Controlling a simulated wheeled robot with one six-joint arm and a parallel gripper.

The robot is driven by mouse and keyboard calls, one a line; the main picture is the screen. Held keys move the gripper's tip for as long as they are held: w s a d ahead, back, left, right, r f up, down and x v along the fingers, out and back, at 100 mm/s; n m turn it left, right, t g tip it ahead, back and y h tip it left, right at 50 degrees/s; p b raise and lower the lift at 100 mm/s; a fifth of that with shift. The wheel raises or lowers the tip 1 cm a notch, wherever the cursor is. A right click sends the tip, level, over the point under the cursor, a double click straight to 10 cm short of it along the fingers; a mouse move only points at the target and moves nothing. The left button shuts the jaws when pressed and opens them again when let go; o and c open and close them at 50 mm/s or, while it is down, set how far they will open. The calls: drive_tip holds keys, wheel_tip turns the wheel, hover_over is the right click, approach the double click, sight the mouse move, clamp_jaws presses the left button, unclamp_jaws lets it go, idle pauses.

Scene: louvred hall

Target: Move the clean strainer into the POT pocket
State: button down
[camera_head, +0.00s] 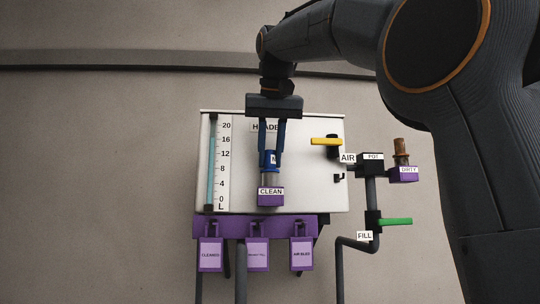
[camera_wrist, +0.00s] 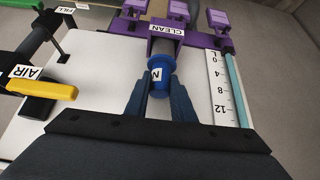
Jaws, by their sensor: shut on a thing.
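The clean strainer (camera_head: 271,160) has a blue cap marked N and a grey lower body. It is upright, with its lower end at the purple CLEAN pocket (camera_head: 271,199); I cannot tell how deep it sits. My gripper (camera_head: 271,160) points down and is shut on the blue cap. The wrist view shows the strainer's cap (camera_wrist: 160,77) between the two fingers, with the CLEAN pocket (camera_wrist: 167,31) just beyond it. The black POT pocket (camera_head: 373,168) is to the right on the pipe; its inside is hidden.
A brown strainer (camera_head: 401,148) stands in the purple DIRTY pocket (camera_head: 404,176), right beside POT. A yellow AIR handle (camera_head: 326,142) lies between CLEAN and POT. A green FILL handle (camera_head: 396,222) is below POT. Purple tags (camera_head: 257,255) hang below the white header tank (camera_head: 236,190).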

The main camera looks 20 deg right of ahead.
drive_tip(key=c, duration=1.4)
unclamp_jaws()
drive_tip(key=shift+c, duration=0.2)
drive_tip(key=r+p, duration=0.2)
drive_tip(key=s+r+p, duration=0.1)
drive_tip(key=r+p, duration=0.1)
drive_tip(key=shift+s+a+r+p, duration=0.1)
drive_tip(key=shift+s+r+p, duration=0.1)
drive_tip(key=shift+r+p, duration=0.2)
drive_tip(key=shift+s+r, duration=0.15)
drive_tip(key=shift+r, duration=0.35)
drive_tip(key=shift+s+r, duration=0.15)
drive_tip(key=shift+r, duration=0.35)
drive_tip(key=shift+a, duration=0.1)
drive_tip(key=v, duration=0.7)
drive_tip(key=shift+s+r, duration=0.3)
